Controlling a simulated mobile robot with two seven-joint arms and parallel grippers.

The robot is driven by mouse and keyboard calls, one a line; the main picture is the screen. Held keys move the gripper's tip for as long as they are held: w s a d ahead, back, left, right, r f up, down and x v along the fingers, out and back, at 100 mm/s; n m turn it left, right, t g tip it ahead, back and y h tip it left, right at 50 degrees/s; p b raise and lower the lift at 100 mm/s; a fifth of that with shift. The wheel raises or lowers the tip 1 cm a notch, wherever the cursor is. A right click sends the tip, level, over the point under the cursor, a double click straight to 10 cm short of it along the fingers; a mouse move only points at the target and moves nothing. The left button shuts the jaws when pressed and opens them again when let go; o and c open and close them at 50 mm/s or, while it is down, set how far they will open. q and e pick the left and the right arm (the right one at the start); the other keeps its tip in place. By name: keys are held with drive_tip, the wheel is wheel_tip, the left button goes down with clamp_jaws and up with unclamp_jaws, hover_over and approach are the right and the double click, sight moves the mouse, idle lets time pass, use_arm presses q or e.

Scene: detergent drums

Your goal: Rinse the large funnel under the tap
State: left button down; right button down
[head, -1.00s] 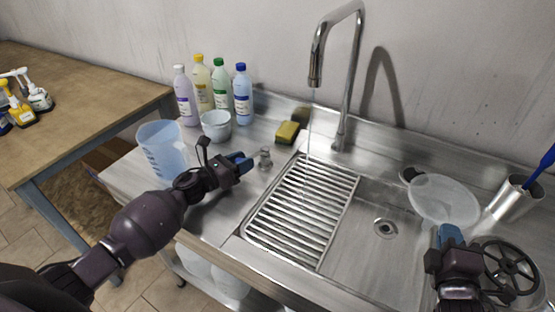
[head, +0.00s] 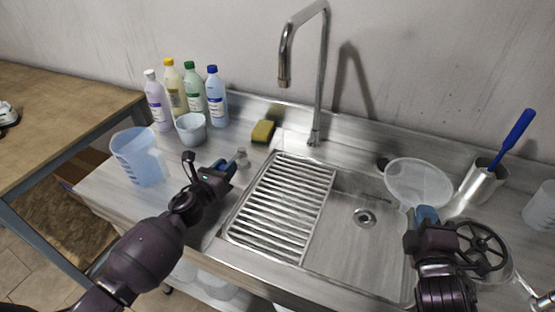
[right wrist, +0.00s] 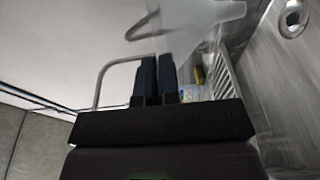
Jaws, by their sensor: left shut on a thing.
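The large funnel (head: 418,183) is pale and translucent, seen over the right part of the sink in the head view. My right gripper (head: 426,213) is shut on its near edge. The right wrist view shows the funnel (right wrist: 203,14) at the blue fingers (right wrist: 156,62). The tall metal tap (head: 322,75) arches over the sink (head: 345,245), with its spout left of the funnel. No water stream shows from it. My left gripper (head: 229,170) is shut at the small metal tap knob (head: 243,157), left of the sink; its fingers partly hide the contact.
A slatted rack (head: 283,205) covers the sink's left part. A yellow sponge (head: 263,131), grey bowl (head: 191,128), blue jug (head: 138,157) and several bottles (head: 190,92) stand behind or left. A metal cup with a blue-handled brush (head: 478,186) and handwheel (head: 482,247) are at right.

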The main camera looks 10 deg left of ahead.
use_arm(q)
drive_tip(key=shift+s+d+n+y, duration=0.1)
drive_tip(key=shift+d+n+y, duration=0.35)
drive_tip(key=shift+y, duration=0.25)
drive_tip(key=c, duration=1.2)
unclamp_jaws()
drive_tip(key=shift+o, duration=0.2)
drive_tip(key=shift+a, duration=0.1)
drive_tip(key=shift+s+a, duration=0.1)
drive_tip(key=shift+s, duration=0.5)
drive_tip(key=s, duration=0.3)
drive_tip(key=s+a, duration=0.1)
drive_tip(key=s, duration=0.6)
drive_tip(key=shift+s+a, duration=0.3)
drive_tip(key=shift+a, duration=0.1)
drive_tip(key=shift+n, duration=0.25)
